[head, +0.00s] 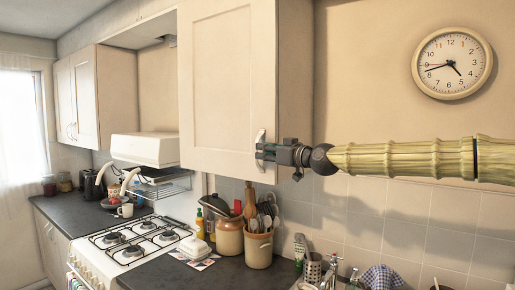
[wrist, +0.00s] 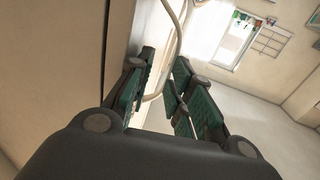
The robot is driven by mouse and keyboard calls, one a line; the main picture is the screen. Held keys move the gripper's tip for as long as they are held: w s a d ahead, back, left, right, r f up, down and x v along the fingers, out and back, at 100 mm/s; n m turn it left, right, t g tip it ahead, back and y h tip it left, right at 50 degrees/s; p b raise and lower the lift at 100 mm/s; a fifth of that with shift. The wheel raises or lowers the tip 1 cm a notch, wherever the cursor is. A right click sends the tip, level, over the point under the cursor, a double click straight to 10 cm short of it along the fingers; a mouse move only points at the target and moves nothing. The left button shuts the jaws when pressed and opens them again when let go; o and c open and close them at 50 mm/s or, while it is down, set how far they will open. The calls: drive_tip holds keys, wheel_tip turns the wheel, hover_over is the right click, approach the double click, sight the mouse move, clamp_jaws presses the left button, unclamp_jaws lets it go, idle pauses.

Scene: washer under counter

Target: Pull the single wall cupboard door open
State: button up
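The single wall cupboard door (head: 226,85) is a cream panel in the middle of the head view and looks shut. Its pale bow handle (head: 259,138) is upright near the door's lower right edge. My gripper (head: 261,152) reaches it from the right. In the wrist view the curved handle (wrist: 182,40) runs down into the gap of my gripper (wrist: 160,85). The green-padded fingers stand apart on either side of it, with visible space between them. I cannot tell whether either finger touches the handle. The handle's lower end is partly hidden by the fingers.
Below are the worktop (head: 232,277), utensil pot (head: 259,248), brown jar (head: 229,237) and gas hob (head: 137,241). A cooker hood (head: 146,149) is left of the cupboard. A wall clock (head: 452,63) hangs at right, above my arm.

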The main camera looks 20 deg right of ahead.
sight(257, 163)
drive_tip(key=shift+w+a+r+p, duration=0.2)
drive_tip(key=shift+w+a+p, duration=0.1)
drive_tip(key=shift+w+a, duration=0.2)
drive_tip(key=shift+w+a+r+p, duration=0.2)
drive_tip(key=shift+w+a+p, duration=0.15)
drive_tip(key=shift+w, duration=0.2)
drive_tip(key=shift+w+a+f, duration=0.15)
drive_tip(key=shift+w+a, duration=0.05)
drive_tip(key=shift+w, duration=0.05)
drive_tip(key=shift+c, duration=0.7)
drive_tip(key=shift+a, duration=0.1)
clamp_jaws()
drive_tip(key=shift+w, duration=0.1)
